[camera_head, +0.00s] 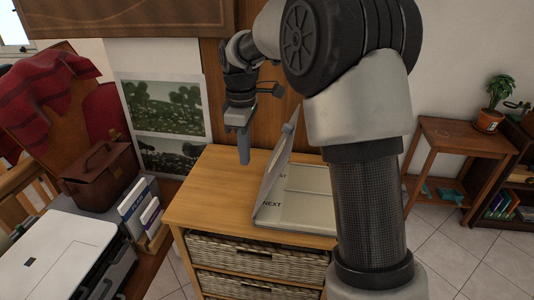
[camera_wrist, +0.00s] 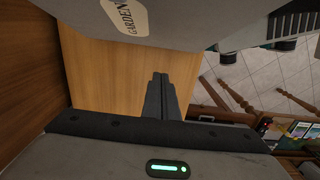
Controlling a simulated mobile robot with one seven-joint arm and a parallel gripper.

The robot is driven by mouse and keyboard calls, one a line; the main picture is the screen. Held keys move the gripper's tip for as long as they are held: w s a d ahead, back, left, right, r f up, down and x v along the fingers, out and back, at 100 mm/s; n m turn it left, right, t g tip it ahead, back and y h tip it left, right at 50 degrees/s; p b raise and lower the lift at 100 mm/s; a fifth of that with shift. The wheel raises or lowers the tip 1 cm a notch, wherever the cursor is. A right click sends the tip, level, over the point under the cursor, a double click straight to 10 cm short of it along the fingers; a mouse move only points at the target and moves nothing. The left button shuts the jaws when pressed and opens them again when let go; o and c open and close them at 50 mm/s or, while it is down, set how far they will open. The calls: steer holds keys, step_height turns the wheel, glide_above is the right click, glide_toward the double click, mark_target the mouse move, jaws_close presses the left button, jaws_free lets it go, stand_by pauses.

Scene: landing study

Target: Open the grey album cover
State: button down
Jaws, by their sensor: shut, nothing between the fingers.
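The grey album (camera_head: 300,212) lies on the wooden drawer cabinet, partly behind my arm. Its grey cover (camera_head: 276,168) is raised steeply along the left side, and light pages with printed words show inside. In the wrist view the cover (camera_wrist: 200,25) fills the top, with a pale label reading "GARDEN". My gripper (camera_head: 244,158) points down to the left of the raised cover, above the cabinet top, and looks apart from it. In the wrist view my gripper (camera_wrist: 160,77) has its fingers together, with nothing between them. The album's right part is hidden by my arm.
The cabinet top (camera_head: 205,190) is bare left of the album, with wicker drawers (camera_head: 258,262) below. A printer (camera_head: 60,250), upright books (camera_head: 138,207) and a brown bag (camera_head: 100,178) stand at left. A side table (camera_head: 450,135) with a potted plant (camera_head: 490,115) stands at right.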

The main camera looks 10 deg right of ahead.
steer(key=shift+w+a+f+p, duration=0.15)
steer(key=shift+w+a+f, duration=0.15)
steer(key=shift+a, duration=0.35)
steer(key=shift+w+a+f+p, duration=0.15)
steer(key=shift+w+a+f, duration=0.1)
steer(key=shift+a, duration=0.35)
steer(key=shift+r, duration=0.1)
step_height(320, 180, up, 7)
steer(key=p, duration=0.5)
steer(key=shift+p, duration=0.4)
